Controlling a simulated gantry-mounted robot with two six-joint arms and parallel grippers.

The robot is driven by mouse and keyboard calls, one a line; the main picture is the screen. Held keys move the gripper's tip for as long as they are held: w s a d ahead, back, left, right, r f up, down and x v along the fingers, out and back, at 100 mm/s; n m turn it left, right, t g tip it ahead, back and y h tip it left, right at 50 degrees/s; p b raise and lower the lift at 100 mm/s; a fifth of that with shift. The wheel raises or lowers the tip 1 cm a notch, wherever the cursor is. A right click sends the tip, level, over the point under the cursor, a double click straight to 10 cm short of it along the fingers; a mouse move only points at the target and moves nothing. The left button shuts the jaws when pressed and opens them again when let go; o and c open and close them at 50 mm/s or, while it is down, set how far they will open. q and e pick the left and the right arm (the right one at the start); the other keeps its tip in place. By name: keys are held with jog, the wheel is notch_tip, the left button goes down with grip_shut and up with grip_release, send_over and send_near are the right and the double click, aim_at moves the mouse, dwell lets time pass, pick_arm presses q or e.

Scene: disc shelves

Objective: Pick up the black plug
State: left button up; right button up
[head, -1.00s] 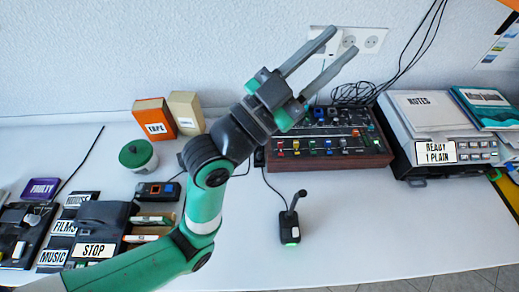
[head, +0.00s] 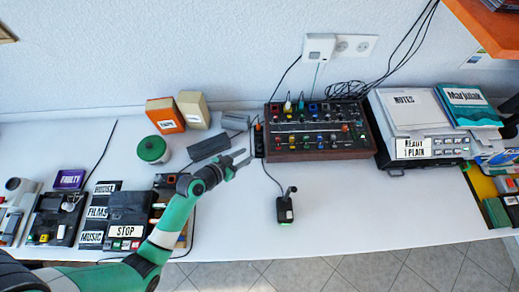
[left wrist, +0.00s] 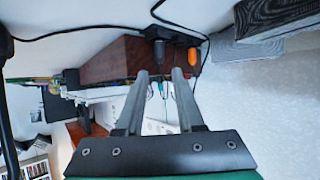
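A black plug (left wrist: 158,46) with a cable shows in the left wrist view, beside an orange piece (left wrist: 180,55) at the end of the brown-sided mixer. In the head view they appear to belong to a narrow black power strip (head: 259,141) at the mixer's left end; the plug itself is too small to make out there. My left gripper (head: 245,156) is low over the table, just left of the strip. Its two fingers (left wrist: 161,73) are apart with nothing between them, and the plug lies beyond their tips. My right gripper is not in view.
The mixer (head: 320,130) stands right of the gripper.

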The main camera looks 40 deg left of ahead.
aim_at(259, 149)
pick_arm(q)
jog(key=shift+x, duration=0.8)
jog(key=b+x, duration=0.2)
jog(key=x, duration=0.3)
jog(key=shift+f, duration=0.1)
grip_shut()
